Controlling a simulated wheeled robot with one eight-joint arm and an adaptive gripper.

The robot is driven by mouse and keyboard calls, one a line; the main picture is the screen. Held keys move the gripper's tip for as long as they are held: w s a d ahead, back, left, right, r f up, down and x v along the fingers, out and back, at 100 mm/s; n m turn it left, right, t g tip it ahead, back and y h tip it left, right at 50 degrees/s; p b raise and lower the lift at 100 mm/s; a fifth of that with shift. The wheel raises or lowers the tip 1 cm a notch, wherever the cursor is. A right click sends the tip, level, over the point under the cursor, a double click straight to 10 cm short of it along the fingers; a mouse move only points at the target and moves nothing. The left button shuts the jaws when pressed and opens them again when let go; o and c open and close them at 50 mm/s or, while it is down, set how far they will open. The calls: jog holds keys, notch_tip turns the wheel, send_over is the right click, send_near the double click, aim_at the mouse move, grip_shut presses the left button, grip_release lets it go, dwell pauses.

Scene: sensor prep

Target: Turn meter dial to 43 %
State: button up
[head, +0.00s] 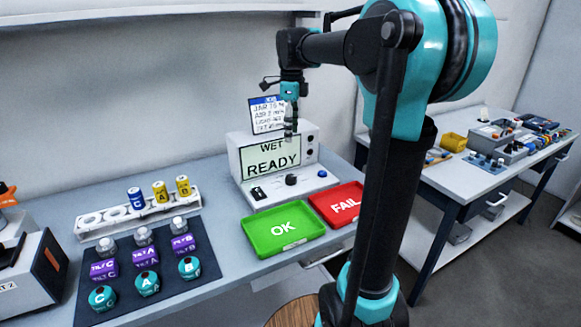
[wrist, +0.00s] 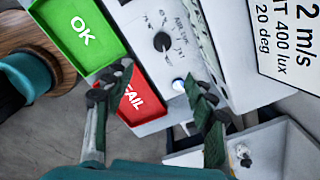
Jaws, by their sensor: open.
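The meter (head: 245,155) is a pale box on the bench with a lit screen reading "WET READY". Its black dial (head: 291,180) sits on the sloped front panel below the screen. In the wrist view the dial (wrist: 162,42) shows with printed marks around it, too small to read surely. Its pointer setting cannot be made out. My gripper (head: 289,132) hangs in front of the upper part of the meter, apart from the dial. In the wrist view my gripper (wrist: 158,78) has its two dark fingers spread, with nothing between them, and the dial lies beyond the fingertips.
A green OK tray (head: 265,246) and red FAIL tray (head: 326,216) lie in front of the meter. A lit button (head: 322,173) is right of the dial. A sign (head: 267,110) stands behind.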

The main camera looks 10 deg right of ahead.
send_near(291, 177)
notch_tip(291, 177, down, 9)
jog(key=shift+w, duration=0.1)
dwell(0.5)
jog(key=c, duration=1.2)
jog(key=shift+o, duration=0.2)
